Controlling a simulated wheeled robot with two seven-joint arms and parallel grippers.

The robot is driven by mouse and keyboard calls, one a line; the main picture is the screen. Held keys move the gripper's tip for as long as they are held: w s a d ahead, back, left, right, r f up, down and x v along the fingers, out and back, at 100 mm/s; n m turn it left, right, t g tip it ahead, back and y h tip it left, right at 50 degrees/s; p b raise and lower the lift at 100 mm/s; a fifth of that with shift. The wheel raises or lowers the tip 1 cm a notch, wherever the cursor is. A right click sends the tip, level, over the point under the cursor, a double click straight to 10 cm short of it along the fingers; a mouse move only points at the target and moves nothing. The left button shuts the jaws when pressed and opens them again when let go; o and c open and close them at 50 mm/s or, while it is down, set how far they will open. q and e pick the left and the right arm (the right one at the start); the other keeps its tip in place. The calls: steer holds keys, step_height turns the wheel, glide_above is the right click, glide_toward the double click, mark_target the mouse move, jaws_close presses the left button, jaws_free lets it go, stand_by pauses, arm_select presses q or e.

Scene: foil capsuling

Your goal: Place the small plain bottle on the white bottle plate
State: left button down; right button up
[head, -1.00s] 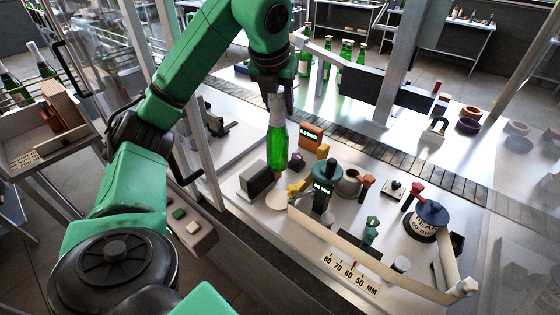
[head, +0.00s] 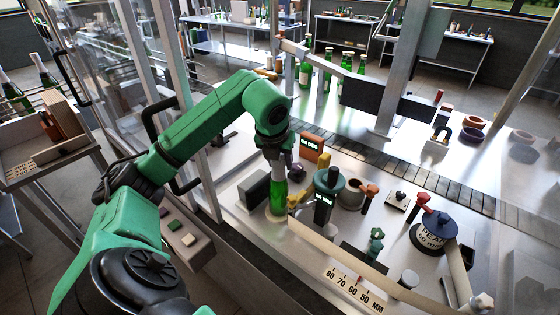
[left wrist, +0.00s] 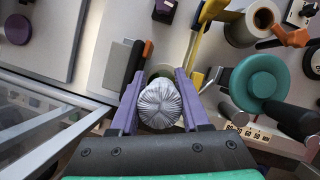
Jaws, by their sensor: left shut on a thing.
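The small green bottle (head: 278,197) hangs upright from my left gripper (head: 280,168) in the head view. In the left wrist view its silver foil-covered top (left wrist: 160,104) sits between the two purple fingers of my left gripper (left wrist: 160,100), which is shut on it. The bottle's base is over the spot of the white bottle plate, which it mostly covers in the head view. I cannot tell whether base and plate touch. My right gripper is not in view.
A dark grey block (head: 255,188) stands close left of the bottle. A green-topped device (head: 326,188) and an orange display (head: 312,147) stand close right. Green bottles (head: 325,72) stand at the back.

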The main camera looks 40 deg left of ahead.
arm_select(q)
steer(key=shift+f, duration=0.1)
steer(key=shift+c, duration=1.9)
jaws_free()
steer(key=shift+s, duration=0.1)
steer(key=shift+r, duration=0.3)
steer(key=v, duration=0.5)
steer(key=shift+b, duration=0.35)
steer(key=p+v, duration=0.1)
steer(key=v, duration=0.6)
steer(key=shift+p, duration=0.4)
steer(key=shift+f, duration=0.15)
